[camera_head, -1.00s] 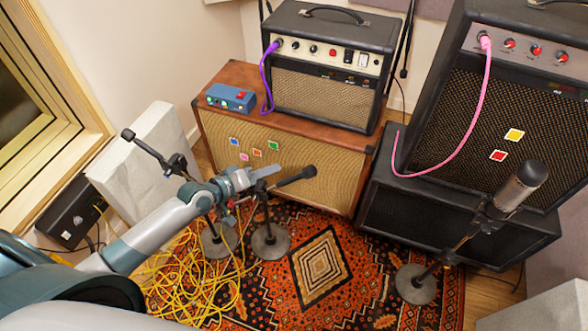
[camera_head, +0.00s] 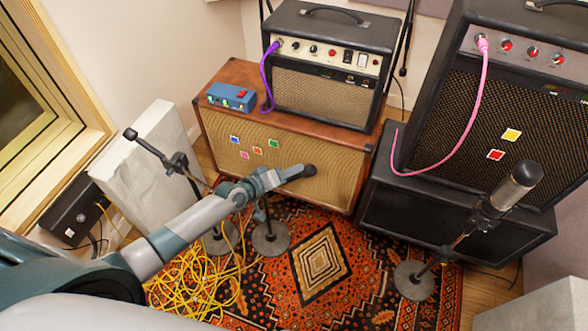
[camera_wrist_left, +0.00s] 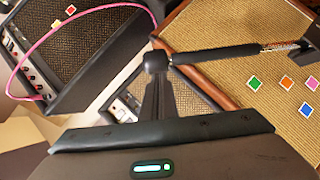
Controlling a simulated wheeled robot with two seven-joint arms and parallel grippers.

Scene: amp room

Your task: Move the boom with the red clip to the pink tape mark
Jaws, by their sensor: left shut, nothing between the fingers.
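My left gripper (camera_head: 284,176) is shut and empty in front of the large brown cabinet. Its fingers (camera_wrist_left: 159,92) also show in the left wrist view, pointing at a black microphone head (camera_wrist_left: 156,61) on a thin boom; I cannot tell whether they touch. In the head view this microphone head (camera_head: 308,171) sits just right of my fingertips, and my arm hides most of its boom. Another boom (camera_head: 150,146) rises to the left from a neighbouring stand. I cannot make out the red clip. The pink tape mark (camera_head: 245,155) is on the cabinet's grille, left of the microphone head. My right gripper is not in view.
Blue, orange and green marks surround the pink one on the brown cabinet (camera_head: 330,190). Yellow cable (camera_head: 195,280) lies tangled around the stand bases. A third microphone stand (camera_head: 415,280) stands at right before the black amps.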

